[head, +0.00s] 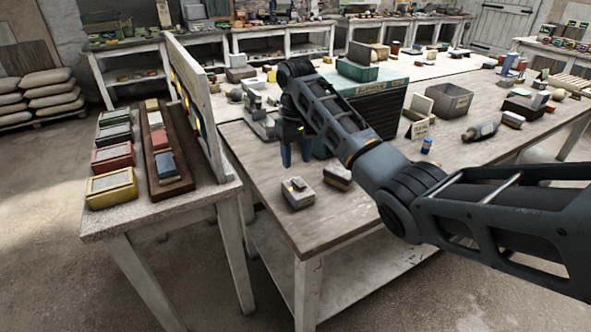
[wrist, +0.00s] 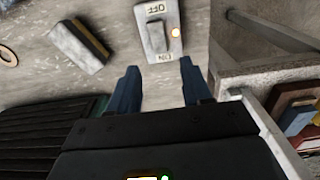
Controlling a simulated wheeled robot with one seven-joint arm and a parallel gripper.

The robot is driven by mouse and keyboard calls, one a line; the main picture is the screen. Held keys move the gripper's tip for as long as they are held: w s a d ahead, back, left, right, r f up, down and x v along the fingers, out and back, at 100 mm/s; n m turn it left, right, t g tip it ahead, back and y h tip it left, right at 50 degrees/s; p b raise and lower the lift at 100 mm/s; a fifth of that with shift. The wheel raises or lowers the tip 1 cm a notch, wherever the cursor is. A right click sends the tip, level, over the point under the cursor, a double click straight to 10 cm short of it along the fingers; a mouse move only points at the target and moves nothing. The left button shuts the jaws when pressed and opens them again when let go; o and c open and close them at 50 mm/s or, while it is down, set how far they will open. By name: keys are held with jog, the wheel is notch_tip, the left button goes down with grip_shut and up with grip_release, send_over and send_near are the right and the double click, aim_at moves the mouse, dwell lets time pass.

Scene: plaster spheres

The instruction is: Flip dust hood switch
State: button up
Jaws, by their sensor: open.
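The switch box (head: 297,194) is a small grey block with a yellow-orange spot, near the front left corner of the worktable. In the wrist view the switch box (wrist: 171,49) shows a pale rocker (wrist: 156,37) between an OFF label (wrist: 154,10) and an ON label (wrist: 164,57). An amber lamp (wrist: 175,32) sits beside the rocker. Which way the rocker is tipped I cannot tell. My gripper (head: 295,163) is above the table, just behind the box in the head view. Its blue fingers (wrist: 158,64) are apart and empty, near the ON end.
A grey block with a yellow edge (head: 338,177) lies beside the switch box; it also shows in the wrist view (wrist: 76,46). A dark ribbed cabinet (head: 372,110) stands behind my arm. A side bench (head: 192,207) with coloured boxes and an upright panel (head: 205,105) is at left.

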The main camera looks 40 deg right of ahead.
aim_at(296, 180)
jog(key=shift+f+p, duration=0.3)
jog(key=shift+f, duration=2.7)
grip_shut()
